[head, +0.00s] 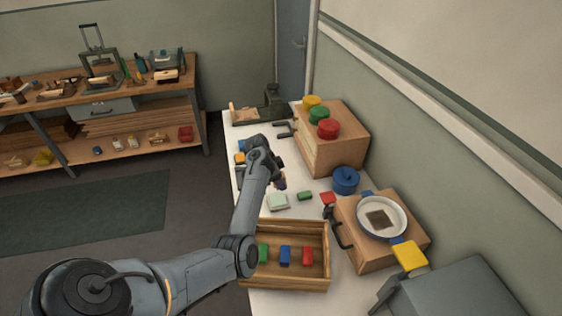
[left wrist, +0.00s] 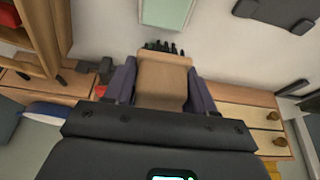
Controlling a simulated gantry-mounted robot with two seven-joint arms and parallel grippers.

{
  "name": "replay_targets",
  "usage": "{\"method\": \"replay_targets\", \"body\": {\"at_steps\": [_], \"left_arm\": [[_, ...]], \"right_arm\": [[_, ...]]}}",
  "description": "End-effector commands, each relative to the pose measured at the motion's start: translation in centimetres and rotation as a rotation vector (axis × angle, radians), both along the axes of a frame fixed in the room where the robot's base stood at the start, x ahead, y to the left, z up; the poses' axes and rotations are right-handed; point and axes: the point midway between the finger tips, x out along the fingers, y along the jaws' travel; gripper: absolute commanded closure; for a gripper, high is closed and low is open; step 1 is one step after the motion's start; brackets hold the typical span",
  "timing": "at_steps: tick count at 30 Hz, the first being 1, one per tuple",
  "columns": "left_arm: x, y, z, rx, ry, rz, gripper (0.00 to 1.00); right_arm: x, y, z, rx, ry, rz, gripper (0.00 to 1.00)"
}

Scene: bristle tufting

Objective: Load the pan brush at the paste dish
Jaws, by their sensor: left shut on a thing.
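My left gripper (head: 279,182) hangs over the white bench. In the left wrist view its two fingers (left wrist: 162,82) are shut on the tan block of the brush (left wrist: 162,72). The brush's short dark bristles point away from my wrist. A shallow pale green dish (head: 278,201), which looks like the paste dish, lies on the bench close to the gripper. It also shows in the left wrist view (left wrist: 167,12), beyond the bristles and apart from them. A white round pan (head: 381,213) with a brown patch sits on a wooden block at the right. My right gripper is not in view.
A wooden tray (head: 286,224) with green, blue and red blocks stands at the bench's near end. A green block (head: 305,195) lies beside the dish. A wooden box (head: 335,150) with coloured lids and a blue pot (head: 346,180) stand along the wall side.

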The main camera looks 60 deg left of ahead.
Motion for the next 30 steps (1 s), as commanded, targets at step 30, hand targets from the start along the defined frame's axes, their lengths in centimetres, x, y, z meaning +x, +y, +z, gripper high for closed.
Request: {"method": "replay_targets", "body": {"at_steps": [30], "left_arm": [[-0.3, -0.1, -7.2, 0.001, 0.0, -0.002, 0.69]], "right_arm": [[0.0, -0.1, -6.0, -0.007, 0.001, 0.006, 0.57]]}}
